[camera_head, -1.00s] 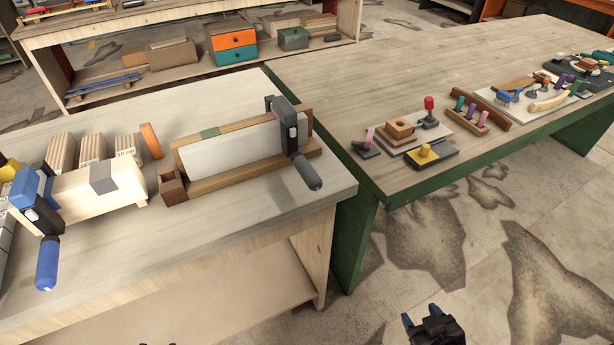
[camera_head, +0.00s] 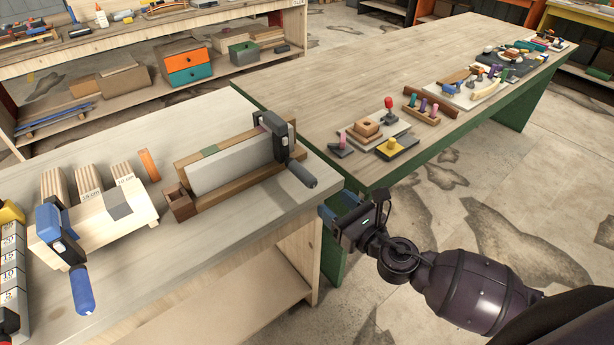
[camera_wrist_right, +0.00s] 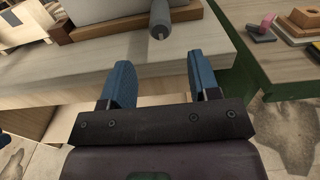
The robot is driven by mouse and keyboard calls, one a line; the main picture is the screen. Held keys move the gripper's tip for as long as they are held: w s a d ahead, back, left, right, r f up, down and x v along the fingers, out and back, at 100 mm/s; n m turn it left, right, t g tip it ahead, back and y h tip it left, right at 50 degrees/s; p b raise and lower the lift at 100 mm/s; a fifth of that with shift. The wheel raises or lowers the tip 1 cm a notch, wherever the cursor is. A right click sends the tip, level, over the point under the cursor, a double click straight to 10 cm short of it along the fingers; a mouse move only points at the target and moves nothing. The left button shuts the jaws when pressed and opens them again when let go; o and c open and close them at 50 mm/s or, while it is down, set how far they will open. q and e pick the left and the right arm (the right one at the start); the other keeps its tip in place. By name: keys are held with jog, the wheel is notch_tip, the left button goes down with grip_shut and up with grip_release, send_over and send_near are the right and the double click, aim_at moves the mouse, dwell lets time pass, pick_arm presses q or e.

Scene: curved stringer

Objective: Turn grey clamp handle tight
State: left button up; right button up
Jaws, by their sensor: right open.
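The grey clamp handle (camera_head: 301,174) hangs from a black clamp (camera_head: 274,138) at the right end of a wooden fixture holding a pale board (camera_head: 228,166). The handle slants out toward the bench's front edge. In the right wrist view the handle (camera_wrist_right: 160,22) is ahead of the fingers, roughly centred between them. My right gripper (camera_head: 337,206) is open and empty, with blue fingers, just off the bench's front right corner. It is apart from the handle, to its lower right. In the wrist view nothing lies between the fingertips (camera_wrist_right: 163,68). My left gripper is not in view.
A second clamp with a blue handle (camera_head: 82,290) grips a pale wooden piece at the left of the bench (camera_head: 190,260). A green-sided table (camera_head: 340,85) with several small parts stands to the right. The bench front between the clamps is clear.

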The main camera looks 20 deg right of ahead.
aim_at(314, 186)
jog(key=x, duration=0.8)
jog(key=shift+w+a+p, duration=0.1)
jog(key=shift+w+p, duration=0.25)
jog(key=shift+w, duration=0.05)
jog(key=shift+x, duration=0.8)
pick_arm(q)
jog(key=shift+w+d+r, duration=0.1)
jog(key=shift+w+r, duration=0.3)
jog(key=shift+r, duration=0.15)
pick_arm(e)
jog(key=shift+f, duration=0.1)
jog(key=c, duration=0.9)
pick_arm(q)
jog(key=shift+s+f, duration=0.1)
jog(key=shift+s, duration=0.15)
